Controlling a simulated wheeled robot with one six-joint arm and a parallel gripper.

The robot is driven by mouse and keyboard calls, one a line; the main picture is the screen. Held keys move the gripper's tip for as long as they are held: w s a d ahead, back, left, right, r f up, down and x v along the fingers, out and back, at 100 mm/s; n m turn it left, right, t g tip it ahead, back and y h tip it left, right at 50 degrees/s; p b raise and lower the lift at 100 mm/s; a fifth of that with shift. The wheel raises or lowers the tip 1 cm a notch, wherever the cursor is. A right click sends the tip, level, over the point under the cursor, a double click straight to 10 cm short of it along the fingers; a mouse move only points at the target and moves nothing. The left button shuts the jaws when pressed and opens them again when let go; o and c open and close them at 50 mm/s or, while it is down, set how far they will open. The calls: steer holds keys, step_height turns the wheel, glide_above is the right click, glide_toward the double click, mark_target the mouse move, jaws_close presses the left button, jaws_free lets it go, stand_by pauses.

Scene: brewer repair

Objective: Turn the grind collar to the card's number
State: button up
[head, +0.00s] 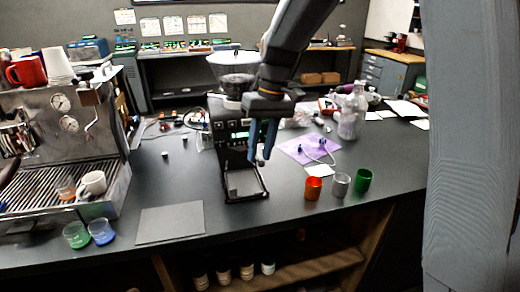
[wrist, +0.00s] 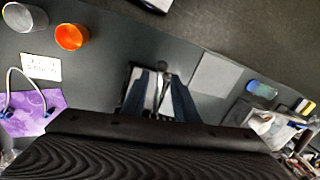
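The black grinder (head: 229,133) stands on the dark counter with a clear hopper (head: 233,80) on top. Its grind collar is not clearly distinguishable; my arm and gripper cover part of the area below the hopper. A small white card (head: 319,170) lies on the counter to the right of the grinder. The card also shows in the wrist view (wrist: 40,67) with dark writing too blurred to read. My gripper (head: 262,158) points down in front of the grinder's right side. Its two blue fingers are apart in the wrist view (wrist: 159,105), with nothing clearly held between them.
Orange (head: 313,189), grey (head: 340,185) and green (head: 363,180) cups stand right of the grinder. A purple mat (head: 300,148) with a cable lies behind them. An espresso machine (head: 65,130) stands left.

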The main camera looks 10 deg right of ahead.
step_height(320, 180, up, 8)
steer(key=d+b, duration=0.1)
steer(key=b, duration=0.1)
steer(key=shift+w+d+f, duration=0.15)
steer(key=shift+w+d, duration=0.05)
steer(key=shift+w, duration=0.05)
steer(key=s+d+f+m+t+h+b, duration=0.1)
steer(key=s+d+f, duration=0.3)
steer(key=s+f, duration=0.4)
steer(key=s+d+f+m+t+h+b, duration=0.1)
steer(key=s+d+f, duration=0.4)
steer(key=f, duration=0.8)
steer(key=s+m, duration=0.1)
steer(key=s, duration=0.2)
steer(key=shift+d+f+m, duration=0.15)
steer(key=shift+f+m, duration=0.05)
steer(key=shift+m, duration=0.2)
stand_by(0.5)
